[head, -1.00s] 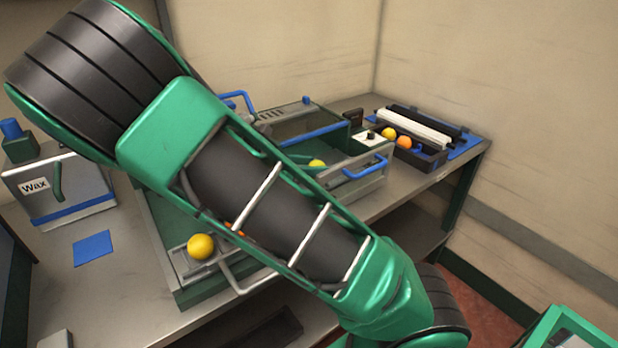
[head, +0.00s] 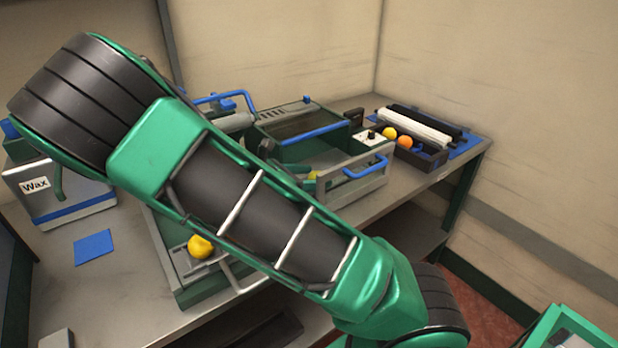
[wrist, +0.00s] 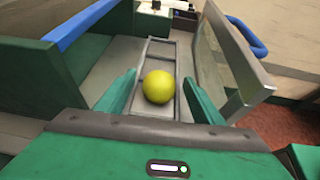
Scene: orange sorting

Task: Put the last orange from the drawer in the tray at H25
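A yellow fruit (wrist: 158,87) lies in a narrow metal channel in the open drawer (head: 372,186). In the head view only a bit of this fruit (head: 312,176) shows past my arm. My gripper (wrist: 160,78) is open, with one green finger on each side of the fruit and a gap visible on both sides. A dark tray (head: 432,160) at the back right holds a yellow fruit (head: 389,132) and an orange one (head: 405,141). Another yellow fruit (head: 200,246) sits on a metal rack at the front. I cannot read any H25 label.
The drawer has a clear front panel (wrist: 218,55) and a blue handle (head: 366,169). A blue bar (head: 315,134) crosses the machine behind. A Wax box (head: 62,190) and a blue square (head: 94,248) are at the left. Bench around the square is clear.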

